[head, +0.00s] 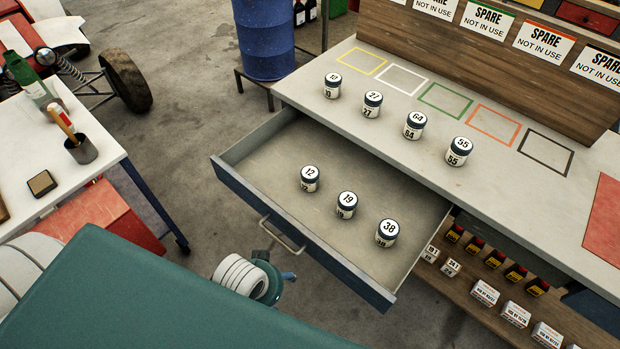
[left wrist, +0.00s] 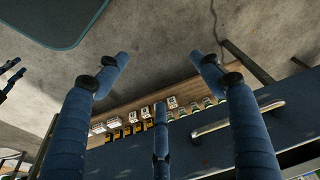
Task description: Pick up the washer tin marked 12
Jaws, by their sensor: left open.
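The washer tin marked 12 (head: 310,179) is a small white tin with a dark blue band, standing upright in the open drawer (head: 262,208), the leftmost of a row. Beside it in the drawer stand tin 19 (head: 346,205) and tin 38 (head: 386,233). My left gripper (head: 287,276) is outside the drawer, low in front of its front panel and handle, partly hidden by my own arm. In the left wrist view its blue fingers (left wrist: 160,82) are spread with nothing between them. No tin from inside the drawer shows there. My right gripper is not clearly seen.
The drawer handle (head: 282,236) and front panel stand between my left gripper and the tins. More numbered tins, such as tin 27 (head: 372,104), stand on the workbench (head: 350,120) above. A shelf (head: 470,285) below holds small boxes. A blue barrel (head: 265,40) stands behind.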

